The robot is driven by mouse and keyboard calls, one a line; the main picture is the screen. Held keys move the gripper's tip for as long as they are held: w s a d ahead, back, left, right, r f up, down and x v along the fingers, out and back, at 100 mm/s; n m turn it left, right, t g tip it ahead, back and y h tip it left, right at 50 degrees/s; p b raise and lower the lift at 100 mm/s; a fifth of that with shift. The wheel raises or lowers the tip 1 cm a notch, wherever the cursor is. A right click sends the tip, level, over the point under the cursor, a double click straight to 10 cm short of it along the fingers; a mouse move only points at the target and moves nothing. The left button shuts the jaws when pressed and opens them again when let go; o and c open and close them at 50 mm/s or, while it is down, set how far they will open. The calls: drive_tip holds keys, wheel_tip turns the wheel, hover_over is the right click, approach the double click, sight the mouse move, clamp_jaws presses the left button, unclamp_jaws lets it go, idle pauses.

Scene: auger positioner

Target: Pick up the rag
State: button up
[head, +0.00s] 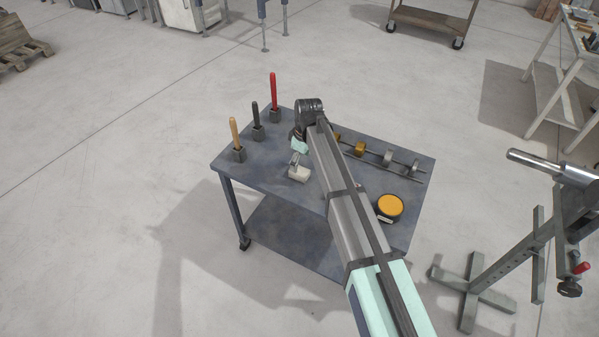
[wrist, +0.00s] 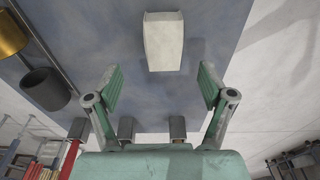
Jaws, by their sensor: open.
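The rag (head: 299,174) is a pale, off-white folded piece lying on the blue-grey table top, near the table's front-left edge. In the wrist view the rag (wrist: 163,42) shows as a narrow pale rectangle beyond the fingertips, roughly centred between them. My gripper (wrist: 160,76) is open, with its two green fingers apart and nothing between them. In the head view my mint gripper (head: 298,147) is above the table, close behind the rag, and partly hidden by my arm.
Three upright handles, tan (head: 235,134), black (head: 256,116) and red (head: 274,92), stand in blocks along the left edge. A rail with round pieces (head: 387,157) lies at the back right. A yellow-topped round container (head: 389,207) is at the right front. My arm crosses the table's middle.

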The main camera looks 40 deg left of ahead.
sight(300, 170)
drive_tip(key=shift+s+d+f+p, duration=0.15)
drive_tip(key=shift+f+p, duration=0.8)
drive_tip(key=shift+f, duration=1.8)
drive_tip(key=shift+s, duration=0.1)
drive_tip(key=c, duration=1.3)
